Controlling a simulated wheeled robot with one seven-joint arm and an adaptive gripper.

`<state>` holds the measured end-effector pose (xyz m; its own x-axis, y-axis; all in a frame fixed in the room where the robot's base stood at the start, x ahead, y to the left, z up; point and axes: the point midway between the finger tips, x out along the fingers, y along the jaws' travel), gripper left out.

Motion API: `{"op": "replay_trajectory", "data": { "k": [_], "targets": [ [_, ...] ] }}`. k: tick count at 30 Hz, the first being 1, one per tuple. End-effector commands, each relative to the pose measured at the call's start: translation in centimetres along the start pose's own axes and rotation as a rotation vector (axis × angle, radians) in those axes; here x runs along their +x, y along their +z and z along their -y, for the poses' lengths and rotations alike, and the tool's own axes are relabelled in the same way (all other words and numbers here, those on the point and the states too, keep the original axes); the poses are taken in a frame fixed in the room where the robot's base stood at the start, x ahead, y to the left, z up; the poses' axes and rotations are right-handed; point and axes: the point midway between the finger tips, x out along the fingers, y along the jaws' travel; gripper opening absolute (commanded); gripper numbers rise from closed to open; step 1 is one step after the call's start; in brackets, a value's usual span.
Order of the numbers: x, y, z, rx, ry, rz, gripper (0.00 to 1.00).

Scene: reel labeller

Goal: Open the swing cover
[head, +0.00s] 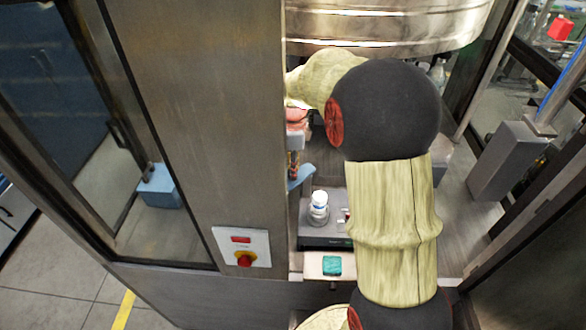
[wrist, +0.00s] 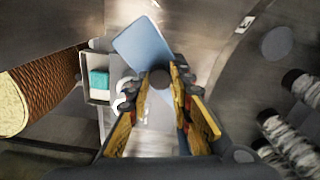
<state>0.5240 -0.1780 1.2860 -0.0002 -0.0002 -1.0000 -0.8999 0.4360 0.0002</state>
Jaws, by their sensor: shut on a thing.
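A pale blue flat panel (wrist: 140,45), which looks like the swing cover, lies tilted just beyond my fingertips in the wrist view. Its edge also shows as a blue piece (head: 301,178) beside the steel pillar in the head view. My gripper (wrist: 162,76) has its yellow-orange fingers closed on a dark round knob (wrist: 160,78) at the panel's near end. How the knob joins the panel is hidden by the fingers. In the head view my gripper is mostly hidden behind the pillar and my arm. I cannot tell how far the cover is swung.
A large steel drum (head: 385,22) hangs above. A white-capped bottle (head: 318,207) and a tray with a green block (head: 332,265) are below. Dark rollers (wrist: 300,88) stand at right in the wrist view.

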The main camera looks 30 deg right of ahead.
Motion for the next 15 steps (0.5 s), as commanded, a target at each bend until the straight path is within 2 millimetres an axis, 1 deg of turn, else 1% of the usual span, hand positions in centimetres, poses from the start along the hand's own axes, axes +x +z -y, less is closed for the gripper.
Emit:
{"op": "replay_trajectory", "data": {
  "k": [5, 6, 15],
  "targets": [
    [-0.05, -0.02, 0.04, -0.001, -0.001, 0.000, 0.00],
    [-0.06, -0.02, 0.04, -0.001, -0.002, 0.000, 0.22],
    [-0.03, -0.02, 0.01, -0.001, -0.001, 0.000, 0.39]
  ]
}}
